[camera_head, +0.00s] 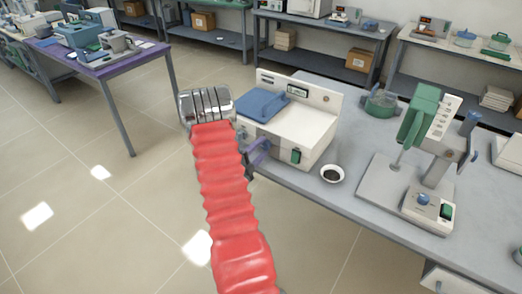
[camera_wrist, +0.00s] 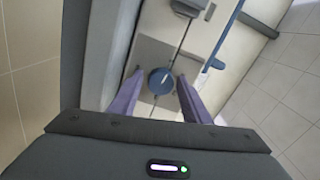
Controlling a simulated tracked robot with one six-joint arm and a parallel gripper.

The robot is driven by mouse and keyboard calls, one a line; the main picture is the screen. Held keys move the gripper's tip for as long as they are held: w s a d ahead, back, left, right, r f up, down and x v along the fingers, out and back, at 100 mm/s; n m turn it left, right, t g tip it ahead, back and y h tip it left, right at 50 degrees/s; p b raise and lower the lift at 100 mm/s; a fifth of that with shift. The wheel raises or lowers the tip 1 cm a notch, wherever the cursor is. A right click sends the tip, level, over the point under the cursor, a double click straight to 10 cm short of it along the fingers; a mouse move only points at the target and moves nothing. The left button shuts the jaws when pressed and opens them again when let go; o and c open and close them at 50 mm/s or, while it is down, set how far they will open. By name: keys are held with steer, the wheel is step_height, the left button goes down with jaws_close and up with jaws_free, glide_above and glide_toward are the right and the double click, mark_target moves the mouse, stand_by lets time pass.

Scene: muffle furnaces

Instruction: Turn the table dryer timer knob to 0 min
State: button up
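The table dryer (camera_head: 290,130) is a white box with a blue lid on top and a green switch on its front, at the table's left edge in the head view. Its round blue knob (camera_wrist: 161,81), with a pale pointer line, shows in the wrist view on a light front panel. My gripper's purple fingers (camera_head: 260,152) are at the dryer's front in the head view. In the wrist view my gripper (camera_wrist: 160,79) is open, with one finger on each side of the knob and gaps visible. The knob is hidden in the head view, and its scale cannot be read.
A small dark-filled bowl (camera_head: 332,174) stands on the grey table (camera_head: 310,190) right of the dryer. A stirrer with a green head (camera_head: 420,115) stands further right. A green round container (camera_head: 380,104) is behind. The floor to the left is clear.

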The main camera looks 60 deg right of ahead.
steer(key=shift+o, duration=0.7)
steer(key=shift+s, duration=0.1)
steer(key=shift+a, duration=0.1)
steer(key=w+a, duration=0.2)
steer(key=a, duration=1.1)
steer(key=shift+a, duration=0.2)
steer(key=shift+w, duration=0.1)
